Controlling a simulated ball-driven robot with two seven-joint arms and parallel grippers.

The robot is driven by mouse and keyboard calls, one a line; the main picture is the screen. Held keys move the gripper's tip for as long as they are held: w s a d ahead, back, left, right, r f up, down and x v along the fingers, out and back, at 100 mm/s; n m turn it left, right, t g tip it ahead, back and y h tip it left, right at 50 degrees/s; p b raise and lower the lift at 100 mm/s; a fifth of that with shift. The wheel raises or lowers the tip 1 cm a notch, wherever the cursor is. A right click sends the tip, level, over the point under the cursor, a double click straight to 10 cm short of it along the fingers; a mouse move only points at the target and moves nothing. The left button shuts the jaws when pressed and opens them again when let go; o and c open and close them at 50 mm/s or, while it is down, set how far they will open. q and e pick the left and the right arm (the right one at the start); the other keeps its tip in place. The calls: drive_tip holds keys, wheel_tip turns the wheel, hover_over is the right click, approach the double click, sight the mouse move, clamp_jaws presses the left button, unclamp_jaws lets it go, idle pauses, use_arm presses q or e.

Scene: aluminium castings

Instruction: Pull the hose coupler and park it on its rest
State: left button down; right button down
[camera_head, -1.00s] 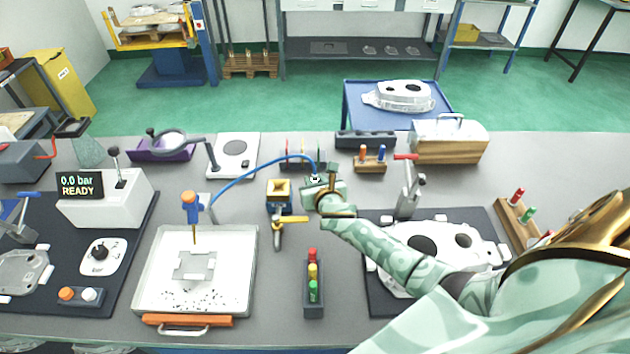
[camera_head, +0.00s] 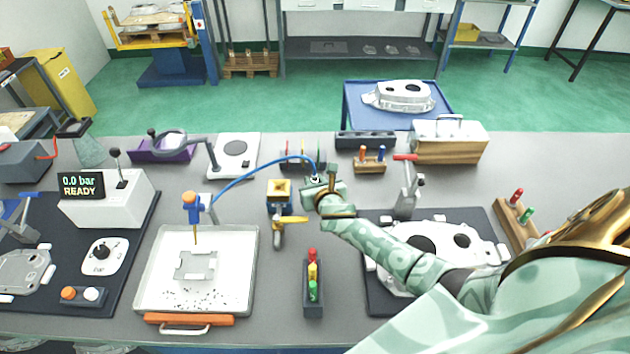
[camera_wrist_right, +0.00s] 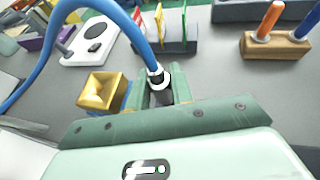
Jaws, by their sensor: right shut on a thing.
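The hose coupler (camera_wrist_right: 158,85) is a dark and silver fitting at the end of the blue hose (camera_head: 255,171). My right gripper (camera_head: 316,184) is shut on it, and in the right wrist view the coupler stands between the two green fingers. In the head view the fingers mostly hide it. Beside the gripper, to its left, is a yellow square cup on a blue base (camera_head: 279,189), which also shows in the right wrist view (camera_wrist_right: 102,92). I cannot tell whether this is the rest. My left gripper is not in view.
A valve with a yellow handle (camera_head: 291,220) stands in front of the yellow cup. Behind the gripper is a rack with coloured tags (camera_head: 302,165). A pressure display (camera_head: 81,186) reads 0.0 bar READY. A white tray (camera_head: 148,262) lies left, and a casting fixture lies under my right arm.

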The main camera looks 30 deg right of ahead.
drive_tip(key=shift+f+b, duration=1.3)
drive_tip(key=shift+f, duration=0.4)
drive_tip(key=c, duration=1.2)
unclamp_jaws()
drive_tip(key=shift+r, duration=0.1)
drive_tip(key=shift+o, duration=0.3)
drive_tip(key=shift+s+a+r+p, duration=0.15)
drive_tip(key=shift+s+r+p, duration=0.1)
drive_tip(key=shift+s+p, duration=0.15)
drive_tip(key=p+v, duration=0.3)
drive_tip(key=v, duration=1.2)
drive_tip(key=shift+s+p, duration=0.2)
drive_tip(key=shift+p, duration=0.2)
drive_tip(key=shift+a+f, duration=0.1)
drive_tip(key=shift+a, duration=0.05)
